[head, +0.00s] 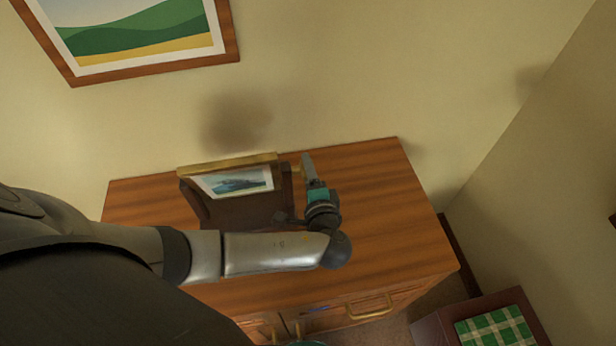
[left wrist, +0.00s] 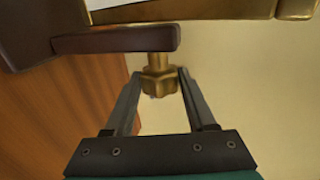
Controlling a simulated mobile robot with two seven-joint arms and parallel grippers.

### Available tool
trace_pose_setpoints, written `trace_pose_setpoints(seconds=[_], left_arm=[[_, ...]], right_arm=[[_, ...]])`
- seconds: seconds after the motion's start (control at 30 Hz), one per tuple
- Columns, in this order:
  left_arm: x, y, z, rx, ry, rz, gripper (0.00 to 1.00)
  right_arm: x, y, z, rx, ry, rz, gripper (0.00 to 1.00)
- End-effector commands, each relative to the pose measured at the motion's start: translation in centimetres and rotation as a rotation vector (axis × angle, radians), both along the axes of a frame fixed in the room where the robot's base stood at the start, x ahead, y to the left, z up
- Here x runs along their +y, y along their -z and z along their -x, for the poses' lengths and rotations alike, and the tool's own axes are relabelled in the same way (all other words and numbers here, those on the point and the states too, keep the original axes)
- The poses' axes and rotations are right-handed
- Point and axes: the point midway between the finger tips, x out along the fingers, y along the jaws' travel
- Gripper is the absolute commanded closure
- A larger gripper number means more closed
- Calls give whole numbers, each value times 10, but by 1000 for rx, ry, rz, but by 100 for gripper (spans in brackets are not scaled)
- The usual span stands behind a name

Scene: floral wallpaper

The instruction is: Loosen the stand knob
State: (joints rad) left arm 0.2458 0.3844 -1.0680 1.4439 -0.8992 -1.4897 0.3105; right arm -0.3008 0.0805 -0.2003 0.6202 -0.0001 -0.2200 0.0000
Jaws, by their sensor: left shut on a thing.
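The stand knob (left wrist: 160,81) is a lobed brass knob on a short shaft. It sits at the side of a dark brown stand (left wrist: 115,40) that bears a small gold-framed picture (head: 238,181). My left gripper (head: 306,166) reaches over the dresser to the right side of the stand. In the left wrist view its two fingers (left wrist: 158,80) are on either side of the knob, closed on it. In the head view the fingers mostly hide the knob.
The stand is on a wooden dresser (head: 390,220) against the wall. The dresser top is clear to the right of my arm. A framed landscape (head: 140,35) hangs above. A low brown piece with a green checked cloth (head: 497,329) is at lower right.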

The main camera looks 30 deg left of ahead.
Motion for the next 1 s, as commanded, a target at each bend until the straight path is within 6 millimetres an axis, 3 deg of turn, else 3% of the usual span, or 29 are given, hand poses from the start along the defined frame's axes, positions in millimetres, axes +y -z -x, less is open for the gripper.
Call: trace_pose_setpoints(seconds=[0.1, 0.33, 0.97, 1.0], left_arm=[[0, 8, 2, -57, -2, -46, 100], [1, 7, 1, -139, -1, -111, 100], [1, 4, 1, -181, -1, -144, 100], [1, 4, 0, -181, -1, -144, 43]], right_arm=[[0, 18, 0, 0, 0, 0, 50], [0, 35, 0, 0, 0, 0, 50], [0, 41, 0, 0, 1, 0, 50], [0, 41, 0, 0, 1, 0, 50]])
